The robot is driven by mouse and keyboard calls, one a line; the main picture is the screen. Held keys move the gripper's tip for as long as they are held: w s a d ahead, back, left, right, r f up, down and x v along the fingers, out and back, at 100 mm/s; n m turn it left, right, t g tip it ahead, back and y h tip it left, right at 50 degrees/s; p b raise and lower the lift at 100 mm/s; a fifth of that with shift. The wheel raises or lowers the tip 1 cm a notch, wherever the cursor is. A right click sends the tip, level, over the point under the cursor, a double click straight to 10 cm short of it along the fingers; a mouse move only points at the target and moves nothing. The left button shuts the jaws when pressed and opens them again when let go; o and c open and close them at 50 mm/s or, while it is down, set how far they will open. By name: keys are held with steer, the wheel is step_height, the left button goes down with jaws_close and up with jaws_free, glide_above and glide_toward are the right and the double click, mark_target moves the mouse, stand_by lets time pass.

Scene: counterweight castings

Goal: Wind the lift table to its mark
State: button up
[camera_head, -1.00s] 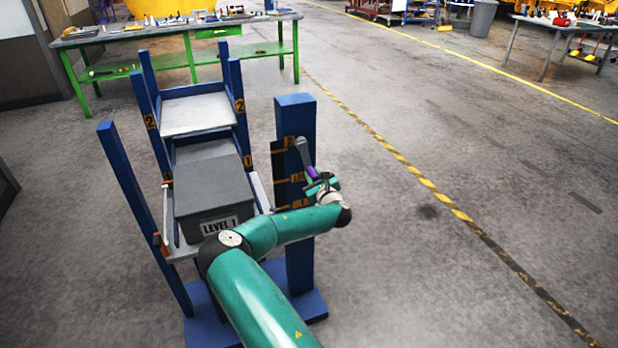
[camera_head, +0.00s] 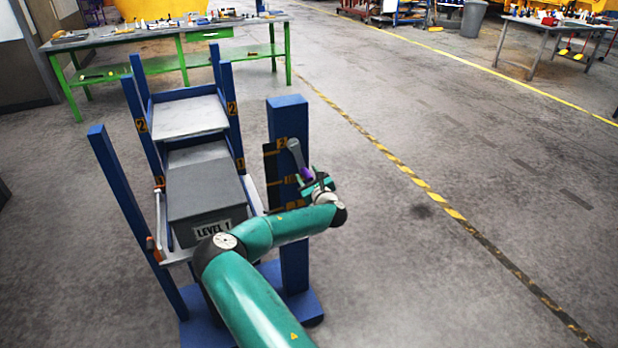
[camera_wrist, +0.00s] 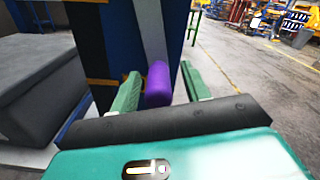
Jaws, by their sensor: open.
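The lift table (camera_head: 178,257) is a pale platform in a blue frame, carrying a dark grey block (camera_head: 202,195) with a "LEVEL 1" plate. A blue post (camera_head: 288,125) stands at its right, with a dark scale marked by yellow lines and numbers. The grey crank arm (camera_head: 296,152) is on this post, and its purple handle (camera_wrist: 158,85) stands out in the wrist view. My gripper (camera_wrist: 160,86) is open, with one green finger on each side of the purple handle. I cannot tell whether either finger touches it.
A blue rack with a pale shelf (camera_head: 188,116) stands behind the lift table. A green workbench (camera_head: 160,35) with tools is farther back. A blue upright (camera_head: 135,210) rises at the left. The floor to the right is open, crossed by a yellow-black line (camera_head: 400,167).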

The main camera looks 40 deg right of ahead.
steer(key=v, duration=1.3)
steer(key=shift+s, duration=0.4)
